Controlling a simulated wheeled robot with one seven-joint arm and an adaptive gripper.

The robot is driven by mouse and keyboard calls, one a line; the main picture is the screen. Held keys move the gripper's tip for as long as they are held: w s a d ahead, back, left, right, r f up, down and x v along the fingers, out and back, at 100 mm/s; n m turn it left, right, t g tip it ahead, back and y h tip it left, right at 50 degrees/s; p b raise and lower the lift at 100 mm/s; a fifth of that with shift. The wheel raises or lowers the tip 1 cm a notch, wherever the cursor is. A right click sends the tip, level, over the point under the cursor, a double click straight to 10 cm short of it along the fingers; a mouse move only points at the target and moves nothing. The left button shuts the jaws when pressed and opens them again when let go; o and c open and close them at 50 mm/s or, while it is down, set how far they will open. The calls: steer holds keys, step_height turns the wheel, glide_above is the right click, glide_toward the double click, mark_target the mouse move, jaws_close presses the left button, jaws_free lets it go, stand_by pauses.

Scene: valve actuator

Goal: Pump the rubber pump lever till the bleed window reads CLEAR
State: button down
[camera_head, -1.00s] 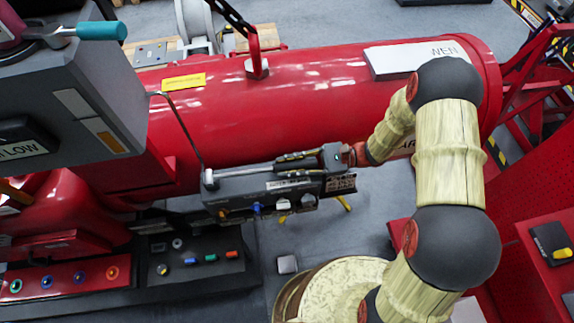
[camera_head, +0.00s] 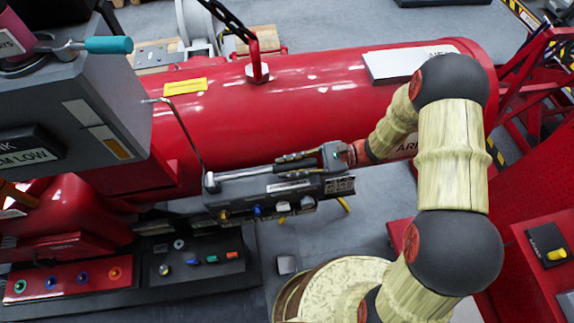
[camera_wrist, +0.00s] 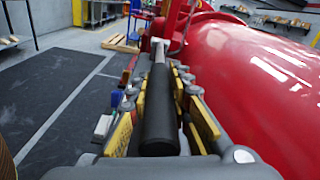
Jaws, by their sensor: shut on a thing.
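The pump lever shows as a silver rod (camera_head: 243,172) in the head view, running from a pivot above a dark grey pump block (camera_head: 238,198) towards my gripper (camera_head: 288,163). In the wrist view its black rubber grip (camera_wrist: 159,112) lies between the yellow-padded fingers of my gripper (camera_wrist: 160,95), which is shut on it. The rod lies nearly level along the top of the block. The block's front carries several coloured fittings and a white label. I cannot make out a bleed window or its reading; the small labels are unreadable.
A large red cylinder (camera_head: 310,105) lies just behind the lever. A grey cabinet (camera_head: 95,85) stands at left, with a teal-handled tool (camera_head: 108,45) on top. A control panel (camera_head: 190,262) with coloured knobs sits below.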

steer(key=r+h+p, duration=0.1)
steer(key=r+p, duration=0.1)
steer(key=a+r+h+p, duration=0.1)
steer(key=r+p, duration=0.2)
steer(key=r+t+h+p, duration=0.1)
steer(key=r+p, duration=0.1)
steer(key=r, duration=0.1)
steer(key=shift+s+a+p, duration=0.15)
steer(key=shift+a+p, duration=0.05)
steer(key=shift+p, duration=0.1)
steer(key=shift+a+r+h+p, duration=0.35)
steer(key=shift+r+h+p, duration=0.2)
steer(key=shift+p, duration=0.2)
steer(key=shift+f, duration=0.1)
steer(key=c, duration=1.6)
jaws_free()
steer(key=shift+s, duration=0.1)
steer(key=shift+d, duration=0.1)
steer(key=v, duration=1.1)
steer(key=shift+d, duration=0.35)
